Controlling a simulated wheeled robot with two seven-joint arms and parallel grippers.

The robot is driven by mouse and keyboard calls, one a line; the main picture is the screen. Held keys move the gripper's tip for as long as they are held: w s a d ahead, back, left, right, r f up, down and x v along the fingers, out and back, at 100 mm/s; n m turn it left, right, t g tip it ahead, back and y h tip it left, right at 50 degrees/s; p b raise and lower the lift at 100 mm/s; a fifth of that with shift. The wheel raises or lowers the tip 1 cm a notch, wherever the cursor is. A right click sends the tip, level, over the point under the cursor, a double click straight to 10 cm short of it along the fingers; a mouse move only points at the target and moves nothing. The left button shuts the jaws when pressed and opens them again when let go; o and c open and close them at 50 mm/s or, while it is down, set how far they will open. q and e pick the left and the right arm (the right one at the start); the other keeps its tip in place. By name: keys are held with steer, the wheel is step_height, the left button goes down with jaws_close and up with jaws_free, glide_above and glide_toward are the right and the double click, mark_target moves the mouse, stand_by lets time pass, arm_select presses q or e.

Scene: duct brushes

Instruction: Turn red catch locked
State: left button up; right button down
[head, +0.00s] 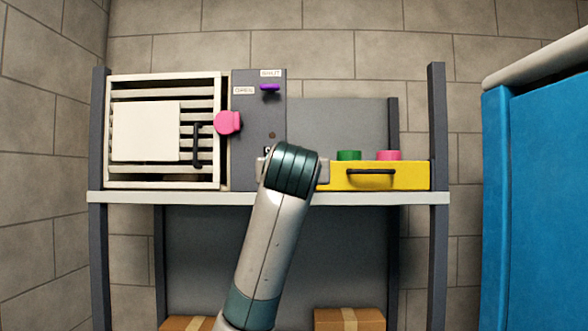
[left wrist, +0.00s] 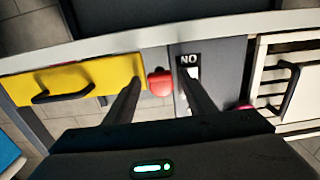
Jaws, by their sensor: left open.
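The red catch (left wrist: 160,82) shows in the left wrist view as a rounded red piece between the yellow drawer (left wrist: 85,80) and the grey panel (left wrist: 210,62). My left gripper (left wrist: 162,86) is open, with one finger on each side of the catch in that view. I cannot tell whether the fingers touch it. In the head view my left arm (head: 275,225) hides the catch and most of the gripper. The yellow drawer (head: 375,177) is to the right of the arm there. My right gripper is not in view.
A white slatted vent door (head: 145,132) with a black handle and a pink catch (head: 228,122) stands left of the panel. A purple lever (head: 270,88) sits above, near small labels. Green (head: 348,155) and pink (head: 389,155) pieces show above the drawer. A blue cabinet (head: 535,200) is at right.

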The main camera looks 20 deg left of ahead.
arm_select(q)
steer(key=c, duration=1)
steer(key=shift+c, duration=0.2)
steer(key=m+b, duration=0.3)
steer(key=m, duration=0.3)
steer(key=m+b, duration=0.3)
steer(key=m, duration=0.3)
steer(key=m+b, duration=0.3)
steer(key=m, duration=0.2)
steer(key=shift+d+f+m, duration=0.25)
steer(key=shift+f+m, duration=0.05)
steer(key=shift+m, duration=0.1)
